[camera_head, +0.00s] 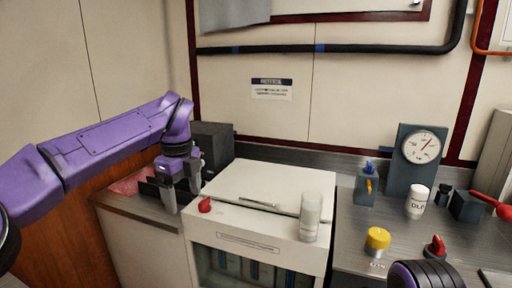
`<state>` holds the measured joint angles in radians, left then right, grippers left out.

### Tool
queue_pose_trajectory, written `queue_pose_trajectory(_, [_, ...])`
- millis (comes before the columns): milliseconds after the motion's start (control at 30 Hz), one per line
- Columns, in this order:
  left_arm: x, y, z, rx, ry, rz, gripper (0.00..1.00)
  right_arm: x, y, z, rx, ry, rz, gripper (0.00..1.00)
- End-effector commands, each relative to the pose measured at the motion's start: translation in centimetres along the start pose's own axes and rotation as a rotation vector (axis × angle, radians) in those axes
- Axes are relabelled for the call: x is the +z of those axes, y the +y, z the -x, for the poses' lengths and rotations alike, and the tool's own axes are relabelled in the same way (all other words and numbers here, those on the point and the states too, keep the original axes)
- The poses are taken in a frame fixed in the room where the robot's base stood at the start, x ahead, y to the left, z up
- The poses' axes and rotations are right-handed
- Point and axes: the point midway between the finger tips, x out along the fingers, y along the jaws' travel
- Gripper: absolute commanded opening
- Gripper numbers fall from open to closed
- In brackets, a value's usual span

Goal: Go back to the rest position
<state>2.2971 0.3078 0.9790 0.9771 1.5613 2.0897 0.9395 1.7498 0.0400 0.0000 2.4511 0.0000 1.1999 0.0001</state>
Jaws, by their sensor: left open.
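My left arm reaches in from the left, purple with a dark wrist. My left gripper (182,190) points down with its two grey fingers apart, so it is open, and nothing shows between them. It hangs just left of the white breaker box (268,218), near a red knob (205,205) at the box's left front corner. The box's lid is down, and its front has a window with dark breakers (255,270) behind it.
A white cylinder (311,216) stands on the box's right front. On the right counter (345,225) are a yellow knob (377,241), a red knob (436,246), a gauge (420,147), a white bottle (416,201) and a small blue-topped valve block (365,189). A dark box (212,146) stands behind my left gripper.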

Motion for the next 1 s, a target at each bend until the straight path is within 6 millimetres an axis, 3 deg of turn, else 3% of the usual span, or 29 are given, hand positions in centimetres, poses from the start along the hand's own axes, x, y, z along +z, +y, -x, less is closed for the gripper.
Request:
queue_pose_trajectory(267, [3.3,-1.4,-3.0,0.018,-0.337,-0.382,0.81,-0.1,-0.1,-0.1,-0.001,0.002,-0.001,0.43])
queue_pose_trajectory(367, [4.8,-1.6,-5.6,0.101,-0.512,-0.595,0.81,-0.1,0.0,-0.1,-0.001,0.002,-0.001,0.43])
queue_pose_trajectory(467, [5.9,-1.7,-9.1,0.23,-0.688,-0.861,0.81,0.0,0.0,0.0,-0.001,0.001,0.0,0.43])
queue_pose_trajectory(667, [5.6,-0.4,-19.7,0.59,-0.948,-1.576,0.81,0.0,0.0,0.0,-0.001,0.001,0.0,0.43])
queue_pose_trajectory(767, [3.9,2.6,-26.9,0.778,-0.983,-2.028,0.81,0.0,0.0,0.0,-0.001,0.001,0.0,0.43])
queue_pose_trajectory(800, [2.9,4.5,-29.9,0.84,-0.972,-2.216,0.81,0.0,0.0,0.0,-0.001,0.001,0.0,0.43])
queue_pose_trajectory(867, [1.4,7.8,-34.0,0.905,-0.932,-2.482,0.81,0.0,0.0,0.0,-0.001,0.001,0.0,0.43])
queue_pose_trajectory(900, [0.4,10.4,-36.4,0.931,-0.89,-2.649,0.81,0.0,0.0,0.0,-0.001,0.001,0.0,0.43])
queue_pose_trajectory(967, [-1.1,14.6,-39.6,0.945,-0.809,-2.882,0.81,0.0,0.0,0.0,-0.001,0.001,0.0,0.43])
queue_pose_trajectory(1000, [-2.0,17.6,-41.4,-0.87,0.691,2.818,0.81,0.0,0.0,0.0,-0.001,0.001,0.0,0.43])
